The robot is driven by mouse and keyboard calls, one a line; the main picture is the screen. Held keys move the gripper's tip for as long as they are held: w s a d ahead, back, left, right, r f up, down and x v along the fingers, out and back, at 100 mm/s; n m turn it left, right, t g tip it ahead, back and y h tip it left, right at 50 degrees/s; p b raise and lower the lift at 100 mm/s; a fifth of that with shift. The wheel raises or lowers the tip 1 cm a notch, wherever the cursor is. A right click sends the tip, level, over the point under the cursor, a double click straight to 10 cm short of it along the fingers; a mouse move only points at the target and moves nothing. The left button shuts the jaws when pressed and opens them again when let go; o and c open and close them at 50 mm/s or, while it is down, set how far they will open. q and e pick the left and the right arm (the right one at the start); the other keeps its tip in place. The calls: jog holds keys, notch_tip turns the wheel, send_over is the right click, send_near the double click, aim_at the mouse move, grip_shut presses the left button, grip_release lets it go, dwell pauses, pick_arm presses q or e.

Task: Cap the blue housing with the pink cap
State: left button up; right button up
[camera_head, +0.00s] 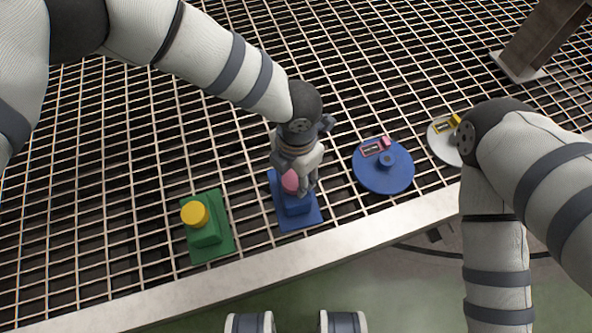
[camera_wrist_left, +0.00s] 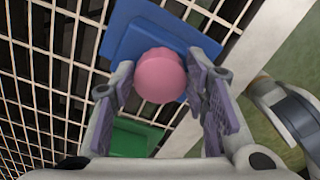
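The blue housing (camera_head: 298,207) stands on a blue base plate over the grating, in the lower middle of the head view. The pink cap (camera_head: 290,182) is at the top of this housing. Whether it rests fully on it or is held just above is hard to tell. My left gripper (camera_head: 301,187) points down over the housing. In the left wrist view the pink cap (camera_wrist_left: 160,76) sits between the two finger pads, which appear to touch its sides. The blue base (camera_wrist_left: 128,38) shows behind it. My right gripper is outside the views.
A green housing (camera_head: 205,234) with a yellow cap (camera_head: 195,213) stands to the left. A blue disc (camera_head: 383,178) with a small pink frame lies to the right. Farther right is a white disc (camera_head: 440,146) with a yellow piece. A pale rail (camera_head: 240,270) runs along the front.

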pick_arm(q)
jog(key=o, duration=0.4)
jog(key=shift+c, duration=0.2)
notch_tip(320, 180, up, 12)
